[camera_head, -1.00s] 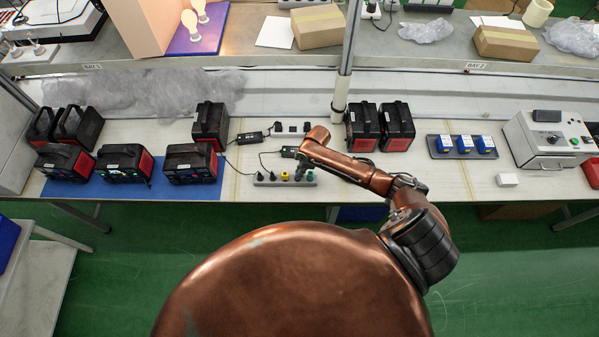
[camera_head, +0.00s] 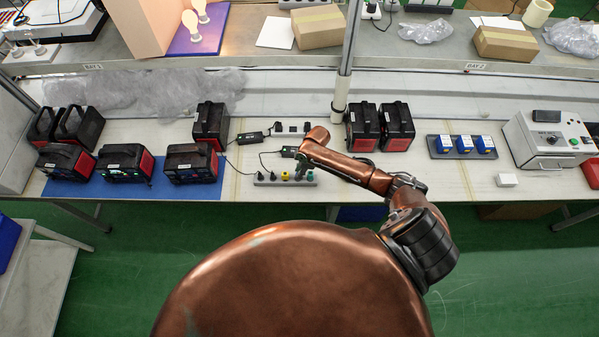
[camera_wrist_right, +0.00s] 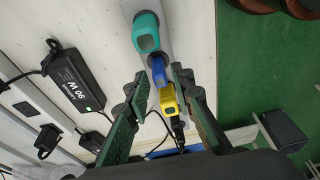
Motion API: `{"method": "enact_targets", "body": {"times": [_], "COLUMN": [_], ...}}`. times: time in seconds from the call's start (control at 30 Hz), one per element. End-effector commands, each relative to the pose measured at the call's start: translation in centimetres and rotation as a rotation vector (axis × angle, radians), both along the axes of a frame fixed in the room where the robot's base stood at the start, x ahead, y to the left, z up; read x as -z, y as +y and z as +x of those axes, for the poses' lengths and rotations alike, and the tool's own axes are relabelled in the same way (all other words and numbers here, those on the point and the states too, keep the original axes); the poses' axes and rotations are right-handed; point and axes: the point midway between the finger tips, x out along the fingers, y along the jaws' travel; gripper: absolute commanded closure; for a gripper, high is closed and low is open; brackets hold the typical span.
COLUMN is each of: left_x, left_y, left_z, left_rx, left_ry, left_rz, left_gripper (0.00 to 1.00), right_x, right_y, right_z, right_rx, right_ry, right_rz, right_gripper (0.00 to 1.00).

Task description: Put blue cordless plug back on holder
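The blue plug (camera_wrist_right: 158,72) sits in a row between a teal plug (camera_wrist_right: 146,34) and a yellow plug (camera_wrist_right: 168,100) in the right wrist view. The row stands on a narrow grey strip (camera_wrist_right: 165,10), which also shows in the head view (camera_head: 266,182). My right gripper (camera_wrist_right: 161,82) is open above the row, one finger on each side of it. Its fingertips are near the blue plug, with visible gaps; the plug's lower end is hidden. In the head view the right gripper (camera_head: 302,168) is mostly hidden under my arm. My left gripper is not in view.
A black 90 W adapter (camera_wrist_right: 74,78) lies beside the strip with its cables. Black and red power units (camera_head: 192,163) stand on a blue mat at left. A tray of blue-and-white items (camera_head: 439,151) lies to the right. The bench's front edge is close.

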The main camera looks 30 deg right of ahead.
Motion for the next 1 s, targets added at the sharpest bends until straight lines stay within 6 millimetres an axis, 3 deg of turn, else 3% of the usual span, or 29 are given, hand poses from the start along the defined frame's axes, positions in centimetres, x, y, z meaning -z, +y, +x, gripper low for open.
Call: {"method": "enact_targets", "body": {"times": [0.1,0.47,1.0], "left_x": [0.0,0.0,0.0], "left_y": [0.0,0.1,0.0], "left_z": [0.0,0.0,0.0], "left_rx": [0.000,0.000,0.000], "left_ry": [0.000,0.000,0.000], "left_rz": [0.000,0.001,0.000], "left_gripper": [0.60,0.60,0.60], "right_x": [0.0,-0.6,-10.1], "right_y": [0.0,-0.3,-2.3], "right_z": [0.0,-0.1,-1.3], "right_rx": [0.000,0.000,0.000], "right_ry": [0.001,0.000,-0.001], "right_rz": [-0.001,-0.001,-0.002], "right_gripper": [0.69,0.69,0.69]}}
